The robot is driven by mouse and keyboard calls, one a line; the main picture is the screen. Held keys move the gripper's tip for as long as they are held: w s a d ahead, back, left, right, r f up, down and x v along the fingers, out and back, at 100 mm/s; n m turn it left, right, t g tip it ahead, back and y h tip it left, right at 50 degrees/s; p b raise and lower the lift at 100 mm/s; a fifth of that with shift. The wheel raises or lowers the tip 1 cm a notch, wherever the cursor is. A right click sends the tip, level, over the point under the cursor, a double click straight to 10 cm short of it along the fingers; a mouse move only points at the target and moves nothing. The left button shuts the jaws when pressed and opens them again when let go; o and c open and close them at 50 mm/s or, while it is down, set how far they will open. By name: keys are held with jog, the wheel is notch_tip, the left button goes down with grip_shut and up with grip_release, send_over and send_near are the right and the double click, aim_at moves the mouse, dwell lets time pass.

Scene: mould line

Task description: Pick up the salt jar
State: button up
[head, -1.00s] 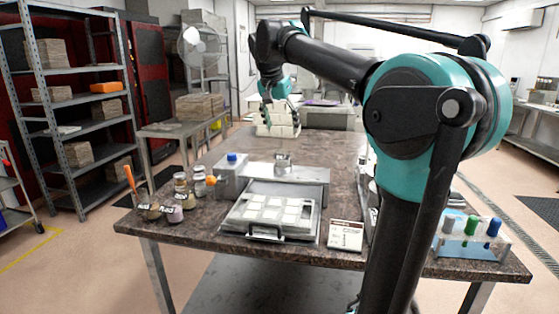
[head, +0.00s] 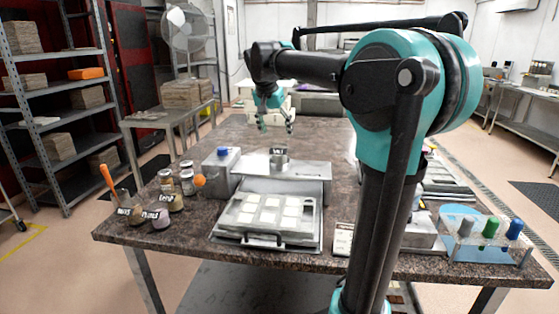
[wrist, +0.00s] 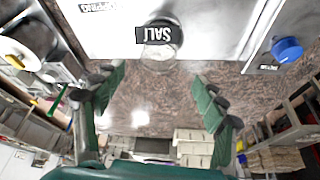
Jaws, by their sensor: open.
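The salt jar (head: 279,160) is a small clear jar with a dark label, standing on the raised metal platform (head: 306,168) at the back of the mould tray. In the wrist view the jar (wrist: 160,52) shows its SALT label upside down at the top middle. My gripper (head: 276,127) is open and empty, behind and above the jar in the head view. In the wrist view my gripper (wrist: 158,76) has its two green fingers spread wide, with the jar beyond the fingertips, roughly centred between them and not touched.
A grey box with a blue cap (head: 223,152) stands left of the platform. The tray of white moulds (head: 268,218) lies in front. A tube rack (head: 490,254) stands at right. The table behind the platform is mostly clear.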

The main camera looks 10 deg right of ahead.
aim_at(279, 157)
jog(key=x, duration=0.8)
jog(key=shift+s+f, duration=0.2)
jog(key=c, duration=1.3)
jog(key=shift+c, duration=0.2)
jog(key=shift+r, duration=0.1)
